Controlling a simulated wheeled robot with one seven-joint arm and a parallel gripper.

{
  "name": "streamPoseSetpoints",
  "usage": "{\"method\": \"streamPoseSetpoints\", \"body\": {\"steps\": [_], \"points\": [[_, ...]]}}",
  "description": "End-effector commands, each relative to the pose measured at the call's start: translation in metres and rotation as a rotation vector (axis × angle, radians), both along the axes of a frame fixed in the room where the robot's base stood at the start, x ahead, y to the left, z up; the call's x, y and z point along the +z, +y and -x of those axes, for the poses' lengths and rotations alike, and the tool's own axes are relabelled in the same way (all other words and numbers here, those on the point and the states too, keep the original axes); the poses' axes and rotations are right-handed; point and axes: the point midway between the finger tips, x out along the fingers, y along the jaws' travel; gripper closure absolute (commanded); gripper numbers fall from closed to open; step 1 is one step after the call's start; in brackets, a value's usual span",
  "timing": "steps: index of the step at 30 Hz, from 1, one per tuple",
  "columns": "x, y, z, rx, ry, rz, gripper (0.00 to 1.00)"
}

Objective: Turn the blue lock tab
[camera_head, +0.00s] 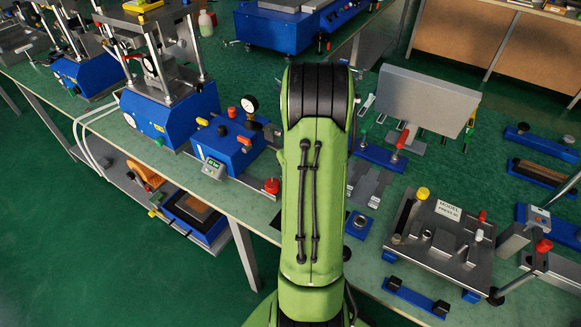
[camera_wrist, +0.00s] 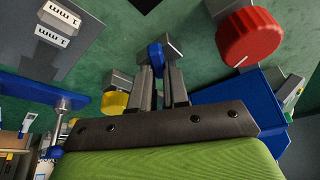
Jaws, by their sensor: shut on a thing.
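In the wrist view a small blue lock tab (camera_wrist: 156,54) sits between the tips of my gripper (camera_wrist: 161,73). The two dark fingers are close together, one on each side of the tab, and shut on it. The tab joins a grey metal piece just beyond the fingertips; its lower part is hidden by the fingers. In the head view my green arm hides both my gripper and the tab.
In the wrist view a large red knob (camera_wrist: 248,38) is at upper right and a yellow knob (camera_wrist: 115,103) is left of the fingers. A blue plate (camera_wrist: 238,98) lies on the right. The head view shows blue press units (camera_head: 172,117) at left and a metal fixture (camera_head: 440,236) at right.

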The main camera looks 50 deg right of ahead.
Motion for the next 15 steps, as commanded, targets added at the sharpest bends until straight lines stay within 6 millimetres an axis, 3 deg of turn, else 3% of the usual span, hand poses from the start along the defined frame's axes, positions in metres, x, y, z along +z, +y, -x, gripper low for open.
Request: {"method": "streamPoseSetpoints", "body": {"steps": [13,14,15], "points": [[0.001,-0.0006,-0.0003,-0.011,-0.001,0.002,1.0],[0.001,-0.0006,-0.0003,-0.01,-0.001,0.002,0.81],[0.001,-0.0005,-0.0003,-0.01,-0.001,0.002,0.75]]}}
